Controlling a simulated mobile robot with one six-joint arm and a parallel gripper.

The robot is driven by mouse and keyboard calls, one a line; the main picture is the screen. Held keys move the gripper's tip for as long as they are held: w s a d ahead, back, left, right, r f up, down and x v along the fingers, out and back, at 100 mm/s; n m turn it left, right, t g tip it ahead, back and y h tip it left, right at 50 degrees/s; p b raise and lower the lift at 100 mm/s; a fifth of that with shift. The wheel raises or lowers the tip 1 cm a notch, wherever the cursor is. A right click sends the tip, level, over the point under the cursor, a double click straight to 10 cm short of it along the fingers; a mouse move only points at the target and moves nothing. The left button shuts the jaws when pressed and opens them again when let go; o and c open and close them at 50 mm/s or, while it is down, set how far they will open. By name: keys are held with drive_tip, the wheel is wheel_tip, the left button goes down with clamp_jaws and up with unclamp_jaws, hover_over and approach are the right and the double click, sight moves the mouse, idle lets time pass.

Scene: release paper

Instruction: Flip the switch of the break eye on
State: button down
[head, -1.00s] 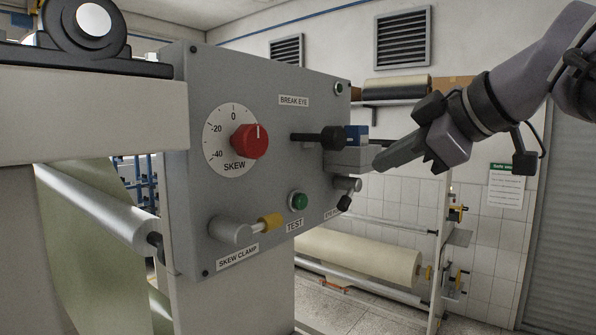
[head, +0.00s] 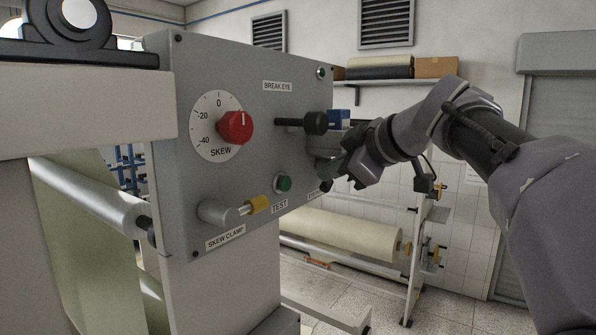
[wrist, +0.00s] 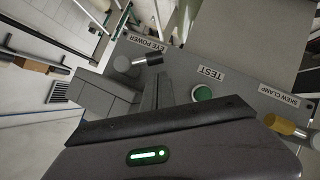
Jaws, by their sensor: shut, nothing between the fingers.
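The grey control panel (head: 255,100) carries a BREAK EYE label (head: 277,86) above a black knob on a rod (head: 314,123). The eye power switch, a grey round base with a black-tipped lever, sits low at the panel's right edge; its black tip (head: 326,186) shows below my gripper. In the wrist view the lever (wrist: 149,60) stands beside the EYE POWER label (wrist: 144,41). My gripper (head: 328,171) is shut and empty, close to the switch at the panel's right end. In the head view it hides part of the switch; contact cannot be told.
The green TEST button (head: 283,183) and yellow-tipped SKEW CLAMP lever (head: 256,204) are left of my gripper. The red SKEW dial (head: 235,127) is farther left. A blue box (head: 338,119) sits just above my gripper. A paper roll (head: 345,236) lies behind, lower down.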

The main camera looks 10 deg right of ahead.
drive_tip(key=shift+w+d+f, duration=0.2)
drive_tip(key=shift+f, duration=0.4)
drive_tip(key=shift+f, duration=0.1)
